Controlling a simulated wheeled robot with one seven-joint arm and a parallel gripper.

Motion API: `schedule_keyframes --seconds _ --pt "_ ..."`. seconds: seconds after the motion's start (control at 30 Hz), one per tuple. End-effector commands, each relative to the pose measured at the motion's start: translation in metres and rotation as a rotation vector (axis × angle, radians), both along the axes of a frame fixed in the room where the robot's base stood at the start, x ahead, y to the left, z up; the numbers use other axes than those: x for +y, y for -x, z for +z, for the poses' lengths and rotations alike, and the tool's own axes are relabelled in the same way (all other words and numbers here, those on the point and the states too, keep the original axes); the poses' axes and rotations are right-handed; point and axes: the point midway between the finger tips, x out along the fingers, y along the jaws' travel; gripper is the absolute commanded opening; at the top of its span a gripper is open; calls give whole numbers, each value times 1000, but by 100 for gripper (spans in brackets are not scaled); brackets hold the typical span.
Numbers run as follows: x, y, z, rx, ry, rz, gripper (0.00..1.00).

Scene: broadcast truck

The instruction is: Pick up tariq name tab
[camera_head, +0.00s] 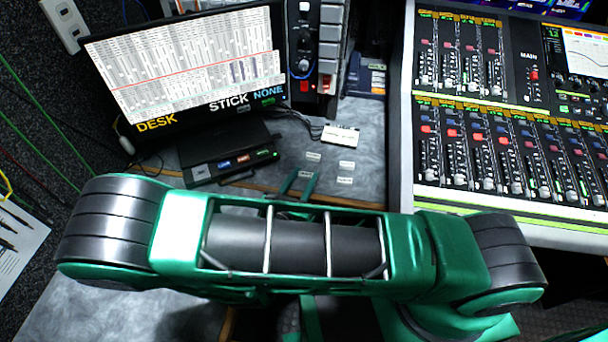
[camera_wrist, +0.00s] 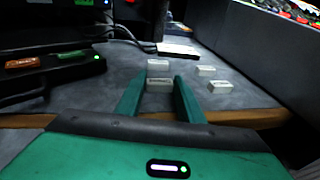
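Several small white name tabs lie on the grey desk; their lettering is too small to read, so I cannot tell which is the tariq one. One tab (camera_wrist: 160,87) lies between the fingers of my gripper (camera_wrist: 158,78), with gaps showing at both sides. A second tab (camera_wrist: 158,65) lies just beyond the fingertips. Two more tabs, one farther back (camera_wrist: 206,70) and one nearer (camera_wrist: 220,87), lie to the right of the right finger. In the head view my green gripper (camera_head: 305,174) is open, low over the desk near its front edge.
A laptop-like screen (camera_head: 190,65) and a black button box (camera_head: 232,166) stand to the left. A cream box (camera_head: 340,134) with cables lies behind the tabs. The mixing console (camera_head: 500,145) and its grey side wall bound the desk on the right.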

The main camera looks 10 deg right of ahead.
Motion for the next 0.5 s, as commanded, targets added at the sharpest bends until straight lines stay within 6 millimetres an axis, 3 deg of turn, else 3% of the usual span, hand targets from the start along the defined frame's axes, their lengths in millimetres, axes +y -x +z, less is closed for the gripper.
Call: schedule_keyframes --seconds 0.5 --pt "0 0 3 0 -1 0 13"
